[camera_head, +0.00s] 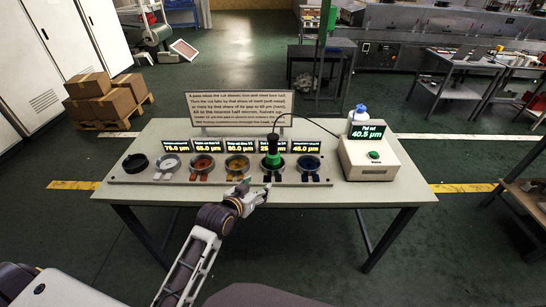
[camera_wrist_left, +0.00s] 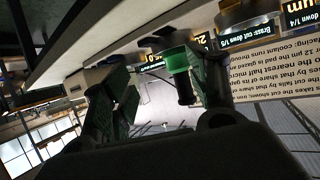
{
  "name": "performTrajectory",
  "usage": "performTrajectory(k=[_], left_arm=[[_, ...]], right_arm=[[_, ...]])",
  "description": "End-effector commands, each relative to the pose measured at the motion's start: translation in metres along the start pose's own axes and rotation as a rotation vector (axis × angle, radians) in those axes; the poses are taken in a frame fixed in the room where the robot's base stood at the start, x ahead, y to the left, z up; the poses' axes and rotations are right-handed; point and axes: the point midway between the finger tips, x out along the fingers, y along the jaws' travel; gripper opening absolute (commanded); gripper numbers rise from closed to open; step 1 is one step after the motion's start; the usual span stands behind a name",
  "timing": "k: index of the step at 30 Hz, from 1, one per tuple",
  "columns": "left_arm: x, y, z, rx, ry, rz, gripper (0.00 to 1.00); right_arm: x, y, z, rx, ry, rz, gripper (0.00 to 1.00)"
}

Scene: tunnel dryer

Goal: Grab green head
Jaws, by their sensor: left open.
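The green head (camera_head: 272,160) is a dark upright probe with a green band, standing at one of the round dishes on the table; a black cable runs from its top to the cream gauge box (camera_head: 373,158). In the left wrist view the green head (camera_wrist_left: 179,62) shows between my fingers, closer to the right-hand one. My left gripper (camera_head: 258,190) is open, low in front of the head at the table's near side; it also shows in the left wrist view (camera_wrist_left: 165,90). I cannot tell whether a finger touches the head. My right gripper is not in view.
A row of dishes, including an orange one (camera_head: 237,163), stands on a grey plate with small displays behind. A text board (camera_head: 238,108) stands at the table's back. The table (camera_head: 390,192) is bare at front right. Cardboard boxes (camera_head: 105,97) lie on a pallet behind left.

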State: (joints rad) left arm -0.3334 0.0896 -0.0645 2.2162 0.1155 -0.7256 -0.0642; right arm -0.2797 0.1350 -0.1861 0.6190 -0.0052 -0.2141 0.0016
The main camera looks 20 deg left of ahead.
Motion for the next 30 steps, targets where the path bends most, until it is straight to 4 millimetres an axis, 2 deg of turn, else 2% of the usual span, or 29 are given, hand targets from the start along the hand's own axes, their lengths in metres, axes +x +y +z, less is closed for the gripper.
performTrajectory(k=[6, 12, 18, 30], left_arm=[[0.014, -0.012, -0.053, -0.012, 0.209, -0.016, 0.59], [0.017, -0.02, -0.083, -0.019, 0.335, -0.031, 0.59], [0.017, -0.023, -0.091, -0.021, 0.371, -0.036, 0.59], [0.02, -0.023, -0.092, -0.021, 0.37, -0.035, 0.59]], right_arm=[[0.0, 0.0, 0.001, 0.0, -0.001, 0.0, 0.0], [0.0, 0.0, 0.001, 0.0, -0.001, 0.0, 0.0], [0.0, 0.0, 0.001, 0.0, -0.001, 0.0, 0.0], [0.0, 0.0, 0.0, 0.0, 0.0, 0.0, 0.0]])
